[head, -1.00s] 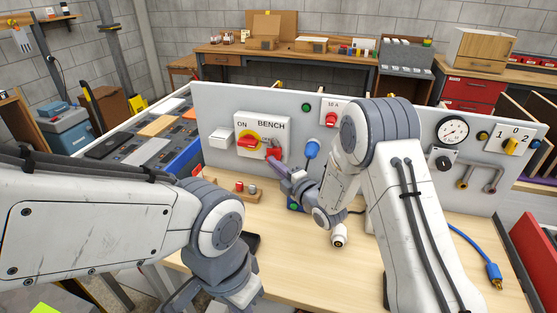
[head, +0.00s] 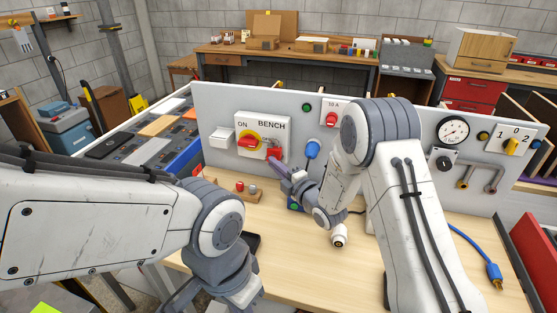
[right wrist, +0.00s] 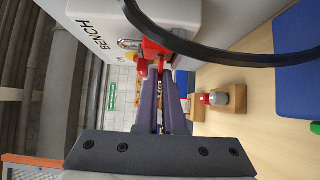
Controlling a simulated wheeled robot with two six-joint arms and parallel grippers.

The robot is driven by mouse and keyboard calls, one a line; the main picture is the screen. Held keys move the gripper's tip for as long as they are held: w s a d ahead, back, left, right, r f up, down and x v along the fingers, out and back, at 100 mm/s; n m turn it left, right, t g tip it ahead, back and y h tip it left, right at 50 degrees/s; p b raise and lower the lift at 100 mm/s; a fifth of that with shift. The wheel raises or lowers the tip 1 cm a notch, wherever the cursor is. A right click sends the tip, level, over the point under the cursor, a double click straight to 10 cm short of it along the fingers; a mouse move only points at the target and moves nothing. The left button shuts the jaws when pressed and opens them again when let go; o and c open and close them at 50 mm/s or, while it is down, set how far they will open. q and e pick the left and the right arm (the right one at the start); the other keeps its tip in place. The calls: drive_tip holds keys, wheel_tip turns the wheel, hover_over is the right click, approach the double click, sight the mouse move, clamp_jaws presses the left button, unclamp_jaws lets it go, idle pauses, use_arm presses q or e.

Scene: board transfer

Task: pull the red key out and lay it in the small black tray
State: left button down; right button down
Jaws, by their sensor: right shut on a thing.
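The red key (head: 272,153) sits at the lower right of the white BENCH switch plate on the upright panel. My right gripper (head: 277,163) reaches it from the lower right, its purple fingers shut on the key. In the right wrist view, the red key (right wrist: 158,50) shows at the fingertips (right wrist: 160,70), close against the plate. A dark, flat object (head: 253,243), perhaps the small black tray, lies on the bench and is mostly hidden behind my left arm. My left gripper (head: 215,303) is low in the head view, partly cut off, its jaws unclear.
A red-and-yellow rotary switch (head: 248,142) is just left of the key. A wooden block with small buttons (head: 245,191) stands below the panel.

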drive_tip(key=shift+s+a+b, duration=0.3)
drive_tip(key=shift+s+a, duration=0.05)
drive_tip(key=shift+s, duration=0.35)
drive_tip(key=shift+s, duration=0.35)
drive_tip(key=s+b, duration=0.1)
drive_tip(key=s, duration=0.1)
drive_tip(key=s+a, duration=0.1)
drive_tip(key=s, duration=0.1)
drive_tip(key=shift+a+b, duration=0.2)
drive_tip(key=shift+b, duration=0.2)
idle(0.3)
